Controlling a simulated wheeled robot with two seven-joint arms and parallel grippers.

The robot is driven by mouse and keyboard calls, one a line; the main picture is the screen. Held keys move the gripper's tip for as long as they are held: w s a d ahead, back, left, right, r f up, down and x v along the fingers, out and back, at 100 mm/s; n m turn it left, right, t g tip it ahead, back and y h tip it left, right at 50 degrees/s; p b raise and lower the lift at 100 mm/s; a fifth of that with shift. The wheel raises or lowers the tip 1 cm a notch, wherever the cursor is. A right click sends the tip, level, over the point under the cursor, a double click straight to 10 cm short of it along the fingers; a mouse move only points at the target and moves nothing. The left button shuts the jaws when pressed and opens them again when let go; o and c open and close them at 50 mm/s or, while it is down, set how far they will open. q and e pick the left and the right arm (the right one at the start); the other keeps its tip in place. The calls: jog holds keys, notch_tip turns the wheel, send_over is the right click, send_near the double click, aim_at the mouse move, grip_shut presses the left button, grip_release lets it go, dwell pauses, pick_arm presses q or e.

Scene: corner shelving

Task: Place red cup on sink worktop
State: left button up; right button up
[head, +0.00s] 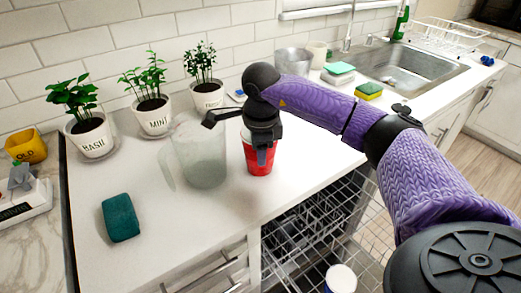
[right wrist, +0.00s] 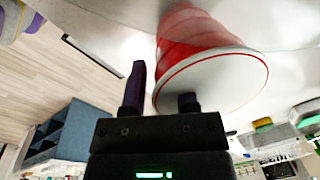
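The red cup (head: 260,160) stands upright on the white worktop (head: 185,225), just right of a clear pitcher. My right gripper (head: 262,150) is at the cup from above and hides its upper part in the head view. In the right wrist view the cup (right wrist: 190,35) shows its pale round opening with a red rim. One finger of my right gripper (right wrist: 162,95) overlaps the opening and the other is outside the rim, with a gap between them. The sink (head: 410,72) is at the back right, with worktop beside it. My left gripper is not in view.
The clear pitcher (head: 203,160) stands close left of the cup. Potted herbs (head: 150,105) line the wall. A green sponge (head: 120,217) lies at front left. An open dishwasher rack (head: 315,225) is below the front edge. Sponges (head: 369,90) lie near the sink.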

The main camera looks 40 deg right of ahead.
notch_tip(320, 180, up, 12)
jog(key=p, duration=0.3)
jog(key=shift+s+a, duration=0.35)
jog(key=shift+s, duration=0.1)
